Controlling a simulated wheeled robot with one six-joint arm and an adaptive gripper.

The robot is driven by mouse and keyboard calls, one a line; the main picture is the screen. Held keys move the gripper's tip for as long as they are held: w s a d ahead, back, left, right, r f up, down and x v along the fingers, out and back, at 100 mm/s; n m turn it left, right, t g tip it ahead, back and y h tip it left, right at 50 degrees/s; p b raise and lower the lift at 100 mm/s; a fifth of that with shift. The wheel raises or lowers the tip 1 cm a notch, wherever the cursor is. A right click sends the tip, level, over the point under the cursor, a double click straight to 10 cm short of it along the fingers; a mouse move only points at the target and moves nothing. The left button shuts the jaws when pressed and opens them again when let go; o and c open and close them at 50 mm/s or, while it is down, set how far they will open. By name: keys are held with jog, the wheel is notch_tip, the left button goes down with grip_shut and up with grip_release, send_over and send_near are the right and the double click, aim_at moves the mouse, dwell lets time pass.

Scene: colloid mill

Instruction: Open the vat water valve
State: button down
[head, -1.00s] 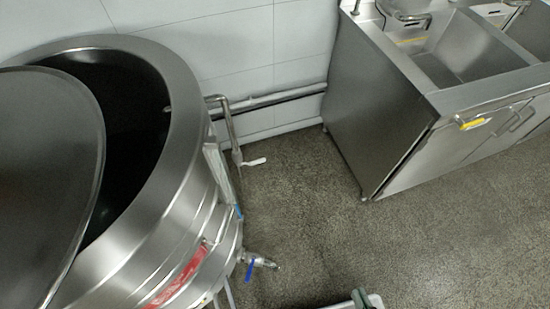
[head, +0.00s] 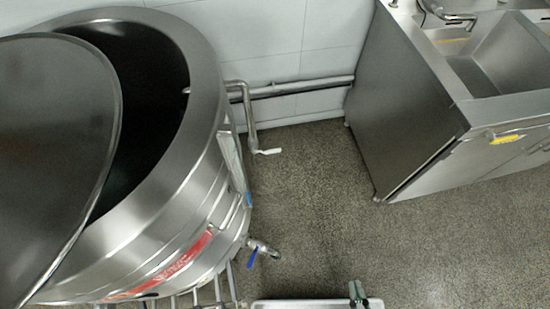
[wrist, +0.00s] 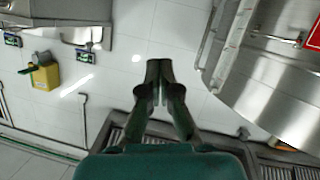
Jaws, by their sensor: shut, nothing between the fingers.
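A large steel vat (head: 195,165) with its round lid tilted open stands at the left in the head view. A bent pipe (head: 249,115) runs between the wall and the vat's upper side; a small white lever (head: 267,151) sits at its lower end. A second valve with a blue lever (head: 253,257) sticks out low on the vat's right side. My gripper (head: 358,288) shows at the bottom edge, right of both valves and apart from them. In the wrist view my gripper (wrist: 160,72) is shut and empty; neither lever can be made out there.
A steel sink cabinet (head: 420,120) stands at the right, with a yellow tag on its front. Speckled floor (head: 330,210) lies clear between it and the vat. A pale metal edge (head: 290,304) shows at the bottom. In the wrist view a yellow box (wrist: 45,76) is at the left.

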aim_at(273, 151)
jog(key=w+a+f+n+g+y, duration=0.1)
jog(key=w+a+f+n, duration=0.2)
jog(key=w+f+n, duration=0.6)
jog(key=w+a+f+n+y, duration=0.1)
jog(key=w+a+f+n, duration=0.2)
jog(key=w+f+n, duration=0.6)
jog(key=w+a+f+n, duration=0.3)
jog(key=w+a+n, duration=0.2)
jog(key=w+n, duration=0.3)
jog(key=w+a+f+n, duration=0.3)
jog(key=w+a+n, duration=0.2)
jog(key=w+n, duration=0.3)
jog(key=shift+d+x, duration=0.2)
jog(key=shift+x, duration=0.95)
jog(key=shift+w+a+r, duration=0.1)
jog(key=shift+r, duration=0.05)
jog(key=x, duration=1)
jog(key=shift+r, duration=0.2)
jog(key=shift+r, duration=0.3)
